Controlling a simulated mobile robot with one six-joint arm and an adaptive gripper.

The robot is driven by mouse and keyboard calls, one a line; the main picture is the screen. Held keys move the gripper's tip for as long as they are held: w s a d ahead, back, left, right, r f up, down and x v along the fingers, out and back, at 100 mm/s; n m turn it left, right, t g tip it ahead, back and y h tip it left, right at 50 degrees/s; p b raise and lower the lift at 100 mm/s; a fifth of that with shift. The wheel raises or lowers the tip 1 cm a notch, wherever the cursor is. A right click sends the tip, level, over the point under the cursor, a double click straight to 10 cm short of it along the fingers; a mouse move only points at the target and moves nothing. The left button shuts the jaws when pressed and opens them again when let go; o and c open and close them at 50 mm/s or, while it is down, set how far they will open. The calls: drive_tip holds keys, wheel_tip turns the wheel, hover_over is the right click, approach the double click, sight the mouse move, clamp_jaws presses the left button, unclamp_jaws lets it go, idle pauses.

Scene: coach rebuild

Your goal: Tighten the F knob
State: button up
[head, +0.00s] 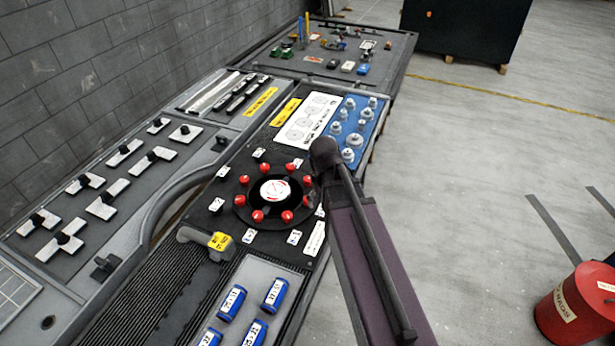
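Several red knobs (258,216) stand in a ring on a black round plate (272,222) with a white and red centre dial (275,190). White tags (249,236) lie around the plate; their letters are too small to read, so I cannot tell which knob is F. A dark arm, which seems to be mine, reaches up from the bottom, its rounded end beside the ring's right edge. My gripper's fingers do not show; the arm may hide them. The arm also covers part of the panel right of the ring.
A yellow-tagged grey handheld tool (205,240) lies in front of the ring. Blue labelled cylinders (231,302) lie nearer. Behind are a blue tray (373,110) of pale knobs and a cluttered table (395,65). A red drum (572,305) stands right; the floor between is mostly clear.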

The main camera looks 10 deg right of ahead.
sight(308, 179)
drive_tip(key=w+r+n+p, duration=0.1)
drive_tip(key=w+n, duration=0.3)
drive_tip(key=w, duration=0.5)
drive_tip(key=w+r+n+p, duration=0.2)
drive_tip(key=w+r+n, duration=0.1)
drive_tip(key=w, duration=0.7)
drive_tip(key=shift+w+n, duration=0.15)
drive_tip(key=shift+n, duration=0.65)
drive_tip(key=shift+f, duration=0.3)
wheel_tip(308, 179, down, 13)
drive_tip(key=b, duration=1.3)
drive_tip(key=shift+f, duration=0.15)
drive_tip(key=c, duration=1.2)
